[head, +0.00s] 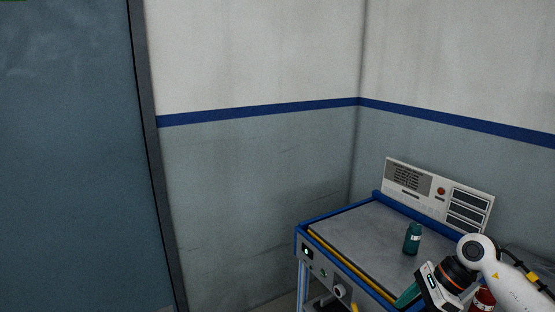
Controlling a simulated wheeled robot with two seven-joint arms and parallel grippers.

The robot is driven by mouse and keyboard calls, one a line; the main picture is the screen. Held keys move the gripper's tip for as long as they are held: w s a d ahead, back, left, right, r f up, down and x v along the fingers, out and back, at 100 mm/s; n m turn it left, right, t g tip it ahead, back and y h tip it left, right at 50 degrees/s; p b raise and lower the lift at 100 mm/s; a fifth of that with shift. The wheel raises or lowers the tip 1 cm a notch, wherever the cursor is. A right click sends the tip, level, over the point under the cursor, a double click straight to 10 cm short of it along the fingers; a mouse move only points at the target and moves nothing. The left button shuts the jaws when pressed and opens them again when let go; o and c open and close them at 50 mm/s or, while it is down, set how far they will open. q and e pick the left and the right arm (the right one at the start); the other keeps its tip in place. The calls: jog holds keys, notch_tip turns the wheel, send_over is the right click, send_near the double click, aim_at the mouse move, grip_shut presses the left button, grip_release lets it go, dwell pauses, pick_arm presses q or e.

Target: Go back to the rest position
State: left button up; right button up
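My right arm comes in at the bottom right, over the front right of a workbench (350,232). My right gripper (428,290) points down and left; its fingertips are not clear, so I cannot tell if it is open or shut. A teal item (407,295) shows right beside it, partly hidden; I cannot tell whether it is held. A dark teal bottle with a pale label (412,239) stands upright on the bench top, apart from the gripper. My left gripper is out of view.
A pale control panel (438,196) with a red button stands along the bench's back edge. A red item (484,300) is partly hidden beside my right arm. The bench's left part is clear. A blue-grey door (65,150) is at the left, with bare wall (260,190) between.

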jog(key=w+a+f+m+t+y, duration=0.4)
jog(key=a+f+m+y, duration=0.4)
jog(key=f+m, duration=0.2)
jog(key=s+d+f+m+t+h, duration=0.2)
jog(key=f+m+t+h, duration=0.2)
jog(key=f+m, duration=0.7)
jog(key=s+d+f+m+t+h, duration=0.2)
jog(key=d+f+m+t+h, duration=0.15)
jog(key=f+m, duration=0.65)
jog(key=s+d+f+m+g+h, duration=0.2)
jog(key=s+f+m+g+h, duration=0.25)
jog(key=s+f+m, duration=1)
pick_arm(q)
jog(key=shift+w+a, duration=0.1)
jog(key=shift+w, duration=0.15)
pick_arm(e)
jog(key=s+a+f+m+g+h, duration=0.1)
jog(key=s+f, duration=0.5)
jog(key=s, duration=0.9)
jog(key=s+a+f+m+g+h, duration=0.1)
jog(key=s+f+g, duration=0.4)
jog(key=s, duration=1)
jog(key=shift+a+f+m+g, duration=0.3)
jog(key=shift+a+f+m, duration=0.25)
jog(key=shift+a+m, duration=0.25)
